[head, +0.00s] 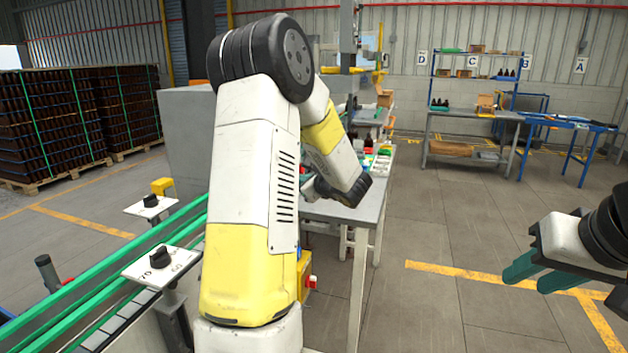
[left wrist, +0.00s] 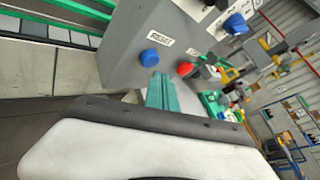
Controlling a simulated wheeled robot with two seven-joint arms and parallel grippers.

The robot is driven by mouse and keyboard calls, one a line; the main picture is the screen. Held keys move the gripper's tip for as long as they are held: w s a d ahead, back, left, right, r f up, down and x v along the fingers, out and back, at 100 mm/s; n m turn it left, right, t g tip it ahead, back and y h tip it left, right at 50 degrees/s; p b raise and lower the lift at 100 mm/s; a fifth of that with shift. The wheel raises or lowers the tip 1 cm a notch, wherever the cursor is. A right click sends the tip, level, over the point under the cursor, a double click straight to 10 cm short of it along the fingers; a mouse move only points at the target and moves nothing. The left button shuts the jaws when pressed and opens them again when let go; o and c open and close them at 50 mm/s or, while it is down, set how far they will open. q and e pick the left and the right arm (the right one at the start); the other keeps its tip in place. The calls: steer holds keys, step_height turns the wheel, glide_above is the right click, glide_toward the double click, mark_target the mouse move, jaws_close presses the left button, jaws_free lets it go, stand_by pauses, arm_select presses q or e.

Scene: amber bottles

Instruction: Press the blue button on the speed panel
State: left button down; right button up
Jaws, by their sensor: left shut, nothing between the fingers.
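In the left wrist view, a grey box (left wrist: 118,50) carries a round blue button (left wrist: 149,57) beside a RESET label (left wrist: 158,39). A red button (left wrist: 185,69) is to its right. A second blue button or knob (left wrist: 235,22) sits on a white plate at the upper right; I cannot read which panel is the speed panel. My left gripper (left wrist: 160,80) is shut and empty. Its green fingertips appear just below the RESET button, between it and the red one; contact cannot be told. My left arm hides these in the head view. My right gripper (head: 538,272) is open and empty at the right.
A white plate with a black knob and number marks (head: 160,262) stands by the green-railed conveyor (head: 95,285). A second knob plate (head: 150,205) is behind it. A grey table (head: 345,212) is beyond my left arm. Floor between table and right gripper is clear.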

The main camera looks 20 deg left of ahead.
arm_select(q)
steer(key=shift+a, duration=0.15)
steer(key=shift+a, duration=0.25)
steer(key=shift+a, duration=0.5)
stand_by(0.8)
steer(key=shift+d, duration=0.85)
steer(key=shift+w+d, duration=0.15)
steer(key=shift+d, duration=2.4)
